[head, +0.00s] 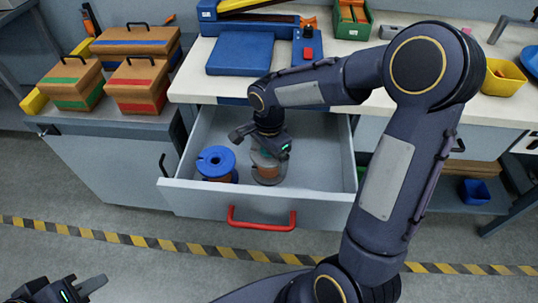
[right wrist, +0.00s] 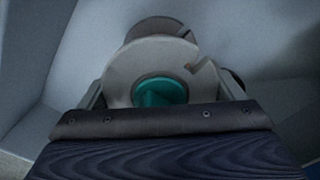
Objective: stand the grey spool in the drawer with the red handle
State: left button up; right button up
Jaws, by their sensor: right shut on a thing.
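The drawer (head: 330,196) with the red handle (head: 262,224) is pulled open under the workbench. The grey spool (head: 267,172) is inside it, upright, with copper-coloured winding between its flanges. My right gripper (head: 268,152) reaches down into the drawer and is shut on the grey spool. In the right wrist view the spool's grey flange (right wrist: 125,75) lies between the fingers, with a teal centre (right wrist: 160,91). I cannot tell whether the spool's base touches the drawer floor.
A blue spool (head: 216,162) stands in the drawer just left of the grey one. The drawer's right part is free. Boxes with green, red and blue bands (head: 138,85) stand on the left cabinet.

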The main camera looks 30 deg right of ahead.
jog(key=shift+f, duration=0.2)
jog(key=o, duration=1.3)
jog(key=shift+r, duration=0.1)
jog(key=shift+r, duration=0.25)
notch_tip(320, 180, up, 12)
jog(key=shift+f+p, duration=0.1)
jog(key=shift+p, duration=1.05)
